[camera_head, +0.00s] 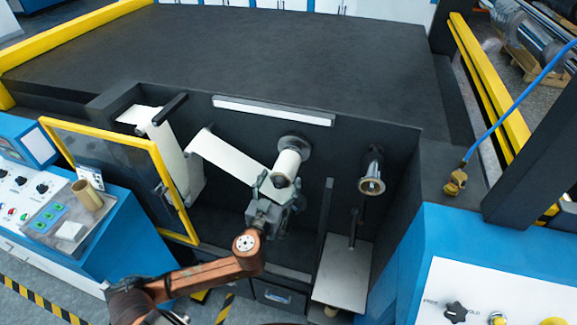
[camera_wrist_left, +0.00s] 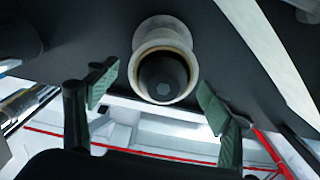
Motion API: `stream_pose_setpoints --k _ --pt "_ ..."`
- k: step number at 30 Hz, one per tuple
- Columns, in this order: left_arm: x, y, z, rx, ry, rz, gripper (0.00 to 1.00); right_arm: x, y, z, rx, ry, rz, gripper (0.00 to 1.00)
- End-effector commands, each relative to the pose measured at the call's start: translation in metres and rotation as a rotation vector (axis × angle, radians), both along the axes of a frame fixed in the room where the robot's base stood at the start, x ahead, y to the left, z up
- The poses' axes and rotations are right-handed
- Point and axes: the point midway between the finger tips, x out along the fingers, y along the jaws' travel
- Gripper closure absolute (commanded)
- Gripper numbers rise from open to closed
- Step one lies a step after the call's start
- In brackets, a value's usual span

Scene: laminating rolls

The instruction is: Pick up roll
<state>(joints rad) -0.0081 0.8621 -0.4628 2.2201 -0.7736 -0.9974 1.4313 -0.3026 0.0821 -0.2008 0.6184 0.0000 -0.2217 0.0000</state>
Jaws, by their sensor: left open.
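A white roll (camera_head: 287,166) sits on a spindle with a round flange in the machine's dark recess, with a white web running from it to the upper left. In the left wrist view, the roll's end (camera_wrist_left: 163,60) faces me as a pale ring around a dark core. My left gripper (camera_head: 272,188) is at the near end of the roll in the head view. In the left wrist view, its two green-padded fingers (camera_wrist_left: 155,88) are spread, one on each side of the roll end, with gaps and nothing held. My right gripper is not in view.
An empty-looking metal spindle (camera_head: 371,180) stands to the right, above a pale plate (camera_head: 342,278). An open yellow-framed door (camera_head: 125,175) is on the left. A cardboard core (camera_head: 88,194) stands on the left blue console. A blue console (camera_head: 490,270) is at right.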

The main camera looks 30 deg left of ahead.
Motion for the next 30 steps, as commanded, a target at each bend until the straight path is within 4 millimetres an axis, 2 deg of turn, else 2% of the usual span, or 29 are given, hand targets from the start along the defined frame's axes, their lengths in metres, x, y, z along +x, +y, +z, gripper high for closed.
stream_pose_setpoints --k 5,15,24,30 --pt "0.016 0.01 0.0 0.005 0.001 0.01 0.27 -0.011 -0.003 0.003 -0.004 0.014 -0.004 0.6" --pt "0.059 0.016 -0.004 0.005 0.001 0.009 0.27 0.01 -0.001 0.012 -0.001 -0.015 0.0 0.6" --pt "0.064 0.016 -0.006 0.002 0.002 0.007 0.27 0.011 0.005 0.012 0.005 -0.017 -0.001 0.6" --pt "0.064 0.015 -0.005 0.002 0.002 0.007 0.4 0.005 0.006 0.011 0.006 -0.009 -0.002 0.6"
